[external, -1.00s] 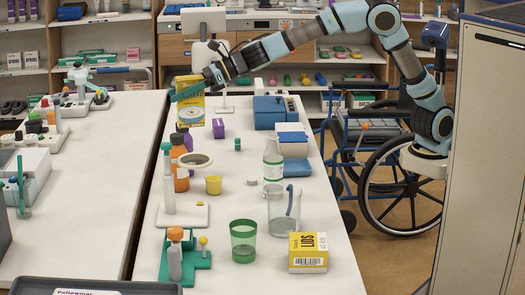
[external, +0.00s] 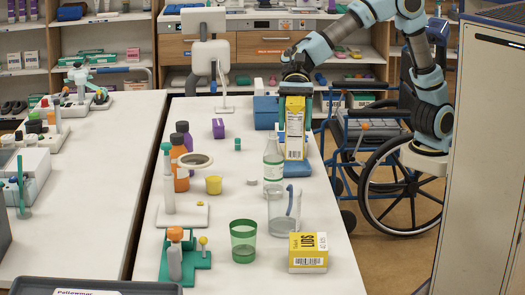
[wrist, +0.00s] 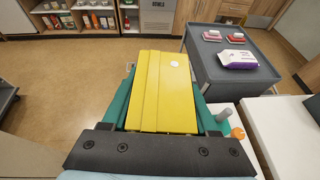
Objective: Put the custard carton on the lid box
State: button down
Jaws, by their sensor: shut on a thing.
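My gripper (external: 295,77) is shut on the yellow custard carton (external: 294,135) and holds it upright above the far right part of the table, in front of the blue boxes. In the wrist view the carton (wrist: 162,92) fills the middle, between the green fingers. The lid box (external: 308,253), yellow and white with "LIDS" on it, stands at the table's near right corner. Its top is bare. The carton is apart from it, farther back.
A clear jug (external: 284,215), a clear bottle (external: 273,165) and a green tumbler (external: 243,240) stand between or beside the carton and lid box. A wheelchair (external: 385,165) is right of the table.

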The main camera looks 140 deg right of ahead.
jog(key=s+a+n+g+y, duration=0.1)
jog(key=s+a, duration=0.1)
jog(key=a, duration=0.2)
jog(key=shift+s+d+f+p, duration=0.15)
jog(key=shift+f+p, duration=0.65)
jog(key=shift+f, duration=4.55)
jog(key=shift+w+d+f+p, duration=0.15)
jog(key=shift+f+p, duration=0.6)
jog(key=shift+f, duration=4.55)
jog(key=shift+s+f, duration=0.1)
jog(key=shift+f, duration=0.1)
jog(key=shift+c, duration=0.8)
grip_release()
